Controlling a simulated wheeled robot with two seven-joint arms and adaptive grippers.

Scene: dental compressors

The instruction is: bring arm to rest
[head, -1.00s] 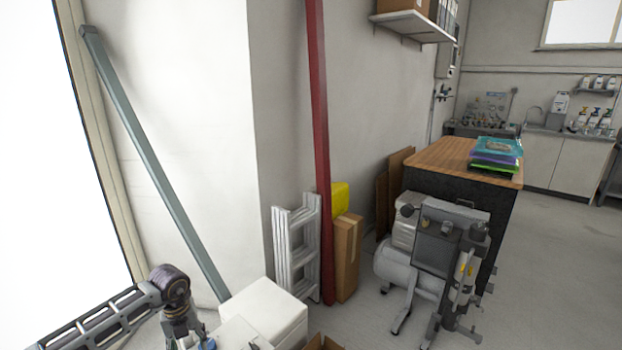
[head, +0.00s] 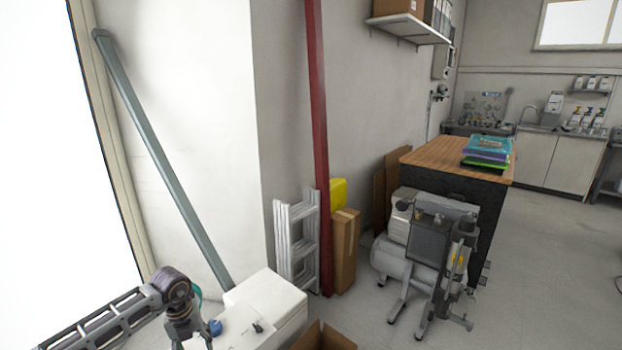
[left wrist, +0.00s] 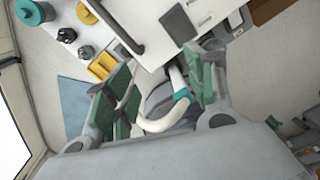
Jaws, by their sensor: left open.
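My left arm (head: 172,284) comes in at the lower left of the head view. Its gripper end is cut off by the bottom edge there. In the left wrist view my left gripper (left wrist: 158,88) shows its green-padded fingers spread apart. A white curved piece with a teal band (left wrist: 165,115) shows in the space between and below the fingers; I cannot tell its distance, and the fingers do not visibly close on it. My right gripper is in neither view.
A white box (head: 268,302) stands near my left arm, with an open cardboard box (head: 325,338) beside it. A grey compressor unit (head: 428,245) stands before a wood-topped bench (head: 440,155). A red post (head: 318,120) and ladder (head: 297,240) are by the wall.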

